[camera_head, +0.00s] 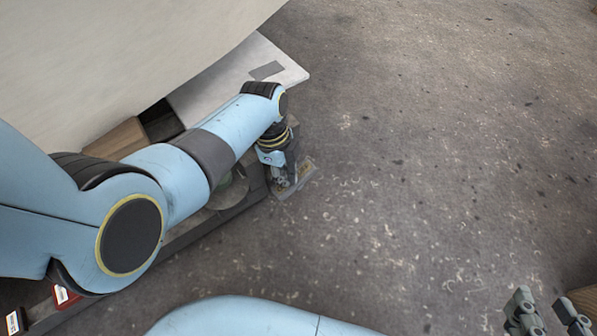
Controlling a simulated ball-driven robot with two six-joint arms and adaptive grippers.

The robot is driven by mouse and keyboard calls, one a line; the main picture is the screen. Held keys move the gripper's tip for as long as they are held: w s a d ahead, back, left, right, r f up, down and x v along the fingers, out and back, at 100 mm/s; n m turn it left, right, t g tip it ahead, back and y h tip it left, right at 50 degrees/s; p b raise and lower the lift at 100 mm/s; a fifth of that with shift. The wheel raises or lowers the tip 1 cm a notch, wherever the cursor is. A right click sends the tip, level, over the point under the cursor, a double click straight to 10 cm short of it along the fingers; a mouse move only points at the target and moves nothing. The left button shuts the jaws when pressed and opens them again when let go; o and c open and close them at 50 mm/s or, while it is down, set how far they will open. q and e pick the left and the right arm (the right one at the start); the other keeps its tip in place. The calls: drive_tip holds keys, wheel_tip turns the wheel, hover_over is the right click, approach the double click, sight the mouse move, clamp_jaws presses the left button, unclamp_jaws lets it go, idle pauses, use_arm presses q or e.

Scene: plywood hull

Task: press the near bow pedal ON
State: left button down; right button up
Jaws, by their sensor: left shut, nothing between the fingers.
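My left arm reaches in from the left over a dark beam. My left gripper (284,183) points down at the beam's far end, shut, with nothing seen between its fingers. A small pale plate (304,172), possibly the pedal, lies right under and beside the fingertips. The gripper covers part of it, and I cannot tell whether they touch or whether the plate is pressed. My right gripper (546,312) is at the bottom right, empty, its two fingers apart, far from the plate.
The pale hull (130,55) fills the upper left, with a white panel (285,68) beside it. A brown box edge (585,300) shows at lower right. The speckled floor is clear at right.

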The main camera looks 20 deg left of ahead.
wheel_tip(320, 180, up, 8)
drive_tip(key=w+t+p, duration=0.1)
drive_tip(key=w+p, duration=0.1)
drive_tip(key=p, duration=0.4)
idle(0.5)
